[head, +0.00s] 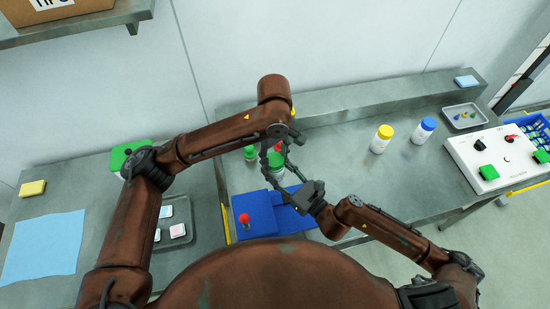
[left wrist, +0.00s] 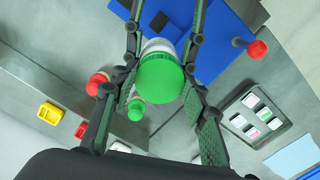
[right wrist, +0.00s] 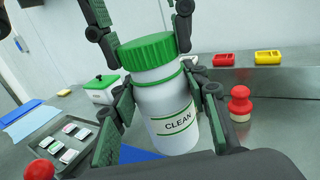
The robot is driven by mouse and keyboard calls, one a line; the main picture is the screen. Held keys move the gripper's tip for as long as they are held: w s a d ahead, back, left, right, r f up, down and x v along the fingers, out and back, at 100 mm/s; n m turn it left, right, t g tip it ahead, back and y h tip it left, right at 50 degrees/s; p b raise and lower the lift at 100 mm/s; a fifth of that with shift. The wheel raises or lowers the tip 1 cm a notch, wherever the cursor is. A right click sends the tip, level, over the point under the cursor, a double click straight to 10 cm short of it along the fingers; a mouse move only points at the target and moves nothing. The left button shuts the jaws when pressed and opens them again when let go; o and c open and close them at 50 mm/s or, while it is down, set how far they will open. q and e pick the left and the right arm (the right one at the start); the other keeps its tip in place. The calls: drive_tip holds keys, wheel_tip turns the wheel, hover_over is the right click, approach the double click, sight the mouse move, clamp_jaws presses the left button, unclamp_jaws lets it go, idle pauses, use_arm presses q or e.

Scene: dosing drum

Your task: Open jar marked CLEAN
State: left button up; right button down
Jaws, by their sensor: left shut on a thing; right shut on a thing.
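The jar marked CLEAN (right wrist: 172,112) is white with a ribbed green lid (right wrist: 150,50) and stands a little tilted in the right wrist view. My right gripper (right wrist: 168,100) is shut on its body, with one finger on each side of the label. My left gripper (right wrist: 145,38) comes from above and is shut on the lid. The left wrist view looks down on the green lid (left wrist: 160,78) between the left fingers. In the head view the jar (head: 277,172) is partly hidden by the grippers. The lid sits on the jar, with no gap visible.
Yellow-lidded (head: 381,139) and blue-lidded (head: 423,130) jars stand right, before a control box (head: 500,155).

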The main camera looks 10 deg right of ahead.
sight(275, 160)
use_arm(q)
drive_tip(key=shift+r, duration=0.55)
use_arm(e)
drive_tip(key=shift+w+d+f, duration=0.15)
drive_tip(key=shift+d+f, duration=0.1)
drive_tip(key=shift+f, duration=0.1)
use_arm(q)
drive_tip(key=shift+r, duration=0.1)
use_arm(e)
drive_tip(key=shift+r, duration=0.1)
drive_tip(key=shift+a+r, duration=0.1)
drive_tip(key=shift+a, duration=0.05)
use_arm(q)
drive_tip(key=shift+r, duration=2)
